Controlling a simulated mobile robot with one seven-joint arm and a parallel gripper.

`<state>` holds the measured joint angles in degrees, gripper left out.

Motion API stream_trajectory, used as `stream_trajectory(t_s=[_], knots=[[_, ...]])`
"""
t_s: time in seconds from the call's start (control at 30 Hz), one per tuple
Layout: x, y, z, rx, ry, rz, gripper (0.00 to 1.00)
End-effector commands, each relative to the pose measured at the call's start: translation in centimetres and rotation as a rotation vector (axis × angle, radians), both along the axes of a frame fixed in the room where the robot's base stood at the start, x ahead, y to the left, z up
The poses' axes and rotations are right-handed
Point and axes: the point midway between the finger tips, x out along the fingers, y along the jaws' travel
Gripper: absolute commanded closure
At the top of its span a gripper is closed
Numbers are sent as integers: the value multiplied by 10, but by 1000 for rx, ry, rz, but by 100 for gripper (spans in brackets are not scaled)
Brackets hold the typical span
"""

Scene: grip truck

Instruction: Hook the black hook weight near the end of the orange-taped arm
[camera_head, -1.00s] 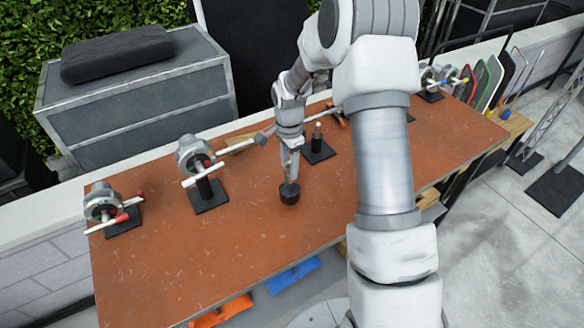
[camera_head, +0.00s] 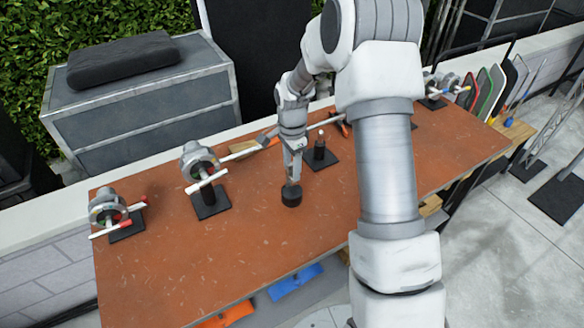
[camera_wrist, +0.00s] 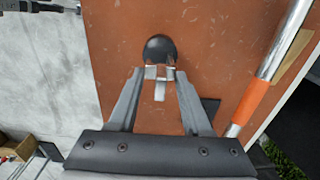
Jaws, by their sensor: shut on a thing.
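The black hook weight (camera_head: 291,196) is a short dark cylinder below my gripper (camera_head: 292,178), over the middle of the brown table. In the wrist view, the weight (camera_wrist: 160,48) shows as a round dark shape just beyond my fingertips (camera_wrist: 157,75). My gripper is shut on its pale metal hook part. I cannot tell whether the weight's base touches the table. The orange-taped arm is a silver bar with an orange band (camera_wrist: 250,100), right of my gripper in the wrist view, apart from the weight. In the head view my arm hides part of that area.
The brown table (camera_head: 240,245) has bare room at its front. Two clamp heads on black bases (camera_head: 211,203) stand at the left. A small black stand (camera_head: 319,150) is just right of my gripper. More clamps (camera_head: 436,90) stand at the far right.

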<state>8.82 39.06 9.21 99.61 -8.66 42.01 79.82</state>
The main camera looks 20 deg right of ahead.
Motion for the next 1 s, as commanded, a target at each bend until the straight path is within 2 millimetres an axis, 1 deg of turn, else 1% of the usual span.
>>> stream_trajectory(t_s=[0.23,0.3,1.0], knots=[[1,0,1,0,-2,0,100],[1,0,6,0,-3,0,100],[1,0,87,0,-4,1,100]])
